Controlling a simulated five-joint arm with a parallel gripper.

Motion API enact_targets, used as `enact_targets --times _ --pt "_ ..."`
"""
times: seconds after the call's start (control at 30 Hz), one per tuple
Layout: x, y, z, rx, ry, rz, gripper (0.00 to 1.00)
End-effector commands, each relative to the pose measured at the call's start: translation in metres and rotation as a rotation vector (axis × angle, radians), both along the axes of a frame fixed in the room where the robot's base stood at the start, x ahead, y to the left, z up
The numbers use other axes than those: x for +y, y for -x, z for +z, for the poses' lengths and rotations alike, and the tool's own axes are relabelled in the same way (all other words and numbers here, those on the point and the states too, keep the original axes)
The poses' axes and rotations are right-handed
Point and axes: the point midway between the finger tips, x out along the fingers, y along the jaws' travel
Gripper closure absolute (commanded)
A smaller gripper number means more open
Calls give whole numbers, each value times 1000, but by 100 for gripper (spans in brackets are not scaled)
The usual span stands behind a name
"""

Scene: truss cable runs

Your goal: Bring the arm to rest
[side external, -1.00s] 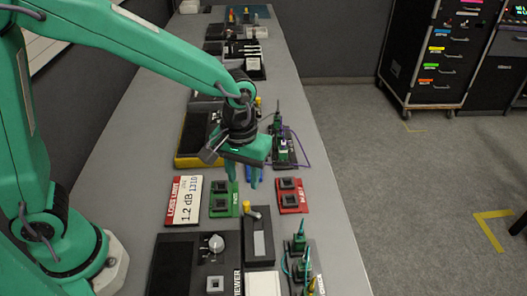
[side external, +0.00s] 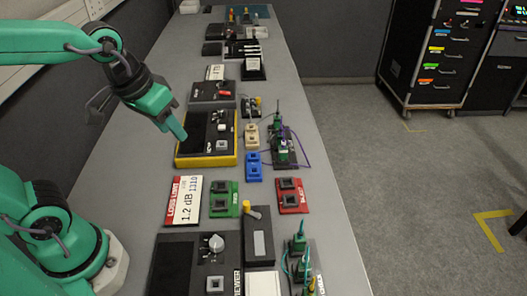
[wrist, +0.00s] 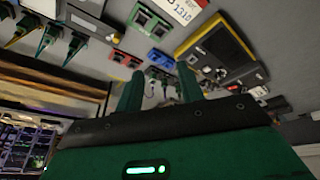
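My gripper (side external: 178,130) hangs in the air over the left part of the bench, near the yellow-edged black unit (side external: 206,158) in the side external view. Its green fingers point down and to the right. In the wrist view the two fingers of my gripper (wrist: 161,78) stand apart with nothing held between them. My arm is folded back toward the left, with its upper link running level along the upper left of the picture.
The grey bench (side external: 130,185) carries a green block (side external: 224,199), a red block (side external: 291,195), a blue block (side external: 253,167), a tan block (side external: 251,136) and a "1.2 dB 1310" card (side external: 184,200). Green-plugged cables (side external: 283,145) stand at the right. Bare bench lies left of the card.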

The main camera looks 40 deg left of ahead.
Motion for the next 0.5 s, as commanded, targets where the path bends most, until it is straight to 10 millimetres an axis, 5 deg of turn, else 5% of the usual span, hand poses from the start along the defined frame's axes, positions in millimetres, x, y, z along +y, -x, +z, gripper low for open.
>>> enact_targets --times 0.5 --pt "30 39 12 -133 -75 -68 62"
